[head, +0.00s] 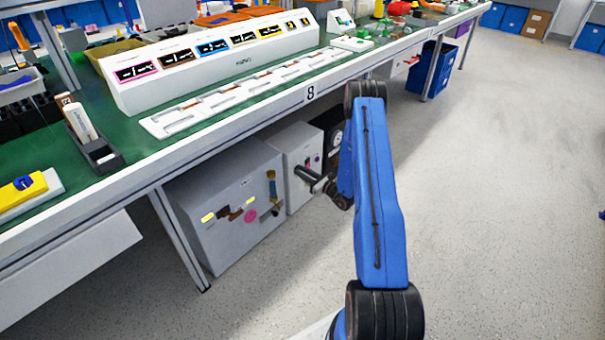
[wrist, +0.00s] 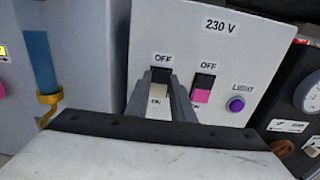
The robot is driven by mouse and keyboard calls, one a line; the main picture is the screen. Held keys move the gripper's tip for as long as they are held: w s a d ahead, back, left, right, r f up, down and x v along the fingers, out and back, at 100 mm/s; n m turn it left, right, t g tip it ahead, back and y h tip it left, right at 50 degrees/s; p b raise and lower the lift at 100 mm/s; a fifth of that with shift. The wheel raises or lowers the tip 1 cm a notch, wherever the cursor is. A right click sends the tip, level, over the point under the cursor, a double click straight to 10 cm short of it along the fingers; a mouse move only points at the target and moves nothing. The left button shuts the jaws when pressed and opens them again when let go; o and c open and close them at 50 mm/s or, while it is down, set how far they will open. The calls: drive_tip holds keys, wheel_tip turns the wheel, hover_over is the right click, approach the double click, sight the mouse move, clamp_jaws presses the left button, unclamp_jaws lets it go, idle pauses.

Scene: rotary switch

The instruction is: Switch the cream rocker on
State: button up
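The cream rocker (wrist: 159,91) sits on a light grey panel (wrist: 255,60) marked 230 V. Its upper part is black and its lower part cream, with OFF printed above and ON below. My gripper (wrist: 163,80) is close in front of it, with dark fingers apart on either side and the cream part showing between them. I cannot tell whether a finger touches the rocker. In the head view my gripper (head: 308,174) reaches to the front of the panel's box (head: 300,142) under the bench; the rocker is too small to make out there.
A pink rocker (wrist: 202,95) with its own OFF label is just right of my right finger. A purple LIGHT button (wrist: 236,104) is further right. A grey cabinet (head: 235,215) stands left of the box, under the green bench (head: 140,165). The floor at right is clear.

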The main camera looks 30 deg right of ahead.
drive_tip(key=shift+f, duration=0.1)
clamp_jaws()
drive_tip(key=shift+f+t+y, duration=0.2)
drive_tip(key=shift+t+y, duration=0.1)
drive_tip(key=shift+t, duration=0.5)
drive_tip(key=shift+f+t+y, duration=0.2)
drive_tip(key=shift+t+y, duration=0.1)
drive_tip(key=shift+t, duration=0.5)
drive_tip(key=o, duration=1)
unclamp_jaws()
drive_tip(key=shift+s, duration=0.15)
drive_tip(key=v, duration=1.7)
drive_tip(key=shift+s, duration=0.15)
